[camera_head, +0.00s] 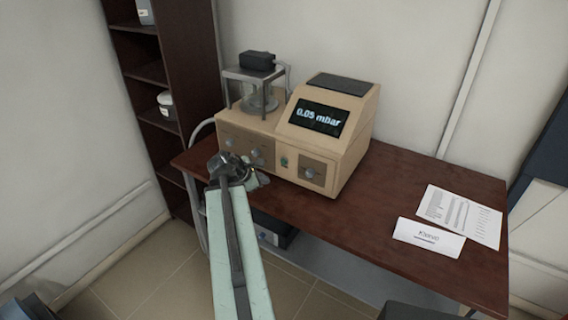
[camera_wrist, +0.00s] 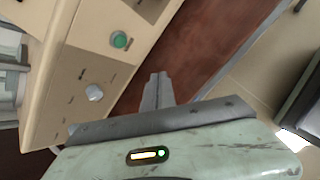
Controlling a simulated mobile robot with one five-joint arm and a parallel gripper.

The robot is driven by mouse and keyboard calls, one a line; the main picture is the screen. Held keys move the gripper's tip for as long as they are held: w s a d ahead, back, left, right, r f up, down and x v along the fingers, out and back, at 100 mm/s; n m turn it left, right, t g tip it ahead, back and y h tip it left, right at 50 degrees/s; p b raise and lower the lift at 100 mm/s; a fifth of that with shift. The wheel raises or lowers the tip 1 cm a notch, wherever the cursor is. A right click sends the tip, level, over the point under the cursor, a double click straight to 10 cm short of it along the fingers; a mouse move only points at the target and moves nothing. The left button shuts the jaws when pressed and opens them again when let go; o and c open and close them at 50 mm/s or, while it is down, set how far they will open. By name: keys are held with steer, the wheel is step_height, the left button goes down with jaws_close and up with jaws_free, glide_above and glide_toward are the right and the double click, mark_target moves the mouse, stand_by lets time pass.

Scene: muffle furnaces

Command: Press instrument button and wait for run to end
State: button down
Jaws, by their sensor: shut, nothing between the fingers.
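The beige instrument (camera_head: 325,140) stands on the brown table with a screen (camera_head: 318,117) reading "0.05 mbar". A green button (camera_head: 285,161) is on its front face. In the wrist view the green button (camera_wrist: 120,40) shows at upper left, with a grey knob (camera_wrist: 94,92) below it. My gripper (camera_head: 262,180) is in front of the instrument's lower front, left of the green button. In the wrist view my gripper (camera_wrist: 158,80) is shut and empty. Its tips are apart from the button in that view, over the table.
The brown table (camera_head: 370,220) has free room right of the instrument. A white card (camera_head: 428,237) and a printed sheet (camera_head: 460,213) lie at its right end. A dark shelf (camera_head: 160,80) stands at the left. A dark box (camera_head: 272,230) is below the table.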

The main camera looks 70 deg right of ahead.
mark_target(284, 161)
steer(key=shift+d, duration=0.1)
steer(key=s+d, duration=0.2)
steer(key=d, duration=0.6)
steer(key=shift+d, duration=0.15)
steer(key=shift+s, duration=0.1)
stand_by(1.8)
steer(key=shift+d, duration=0.4)
steer(key=shift+s+d, duration=0.15)
steer(key=shift+d, duration=0.3)
stand_by(0.5)
steer(key=shift+w+a, duration=0.2)
steer(key=shift+a, duration=0.65)
steer(key=shift+a, duration=0.1)
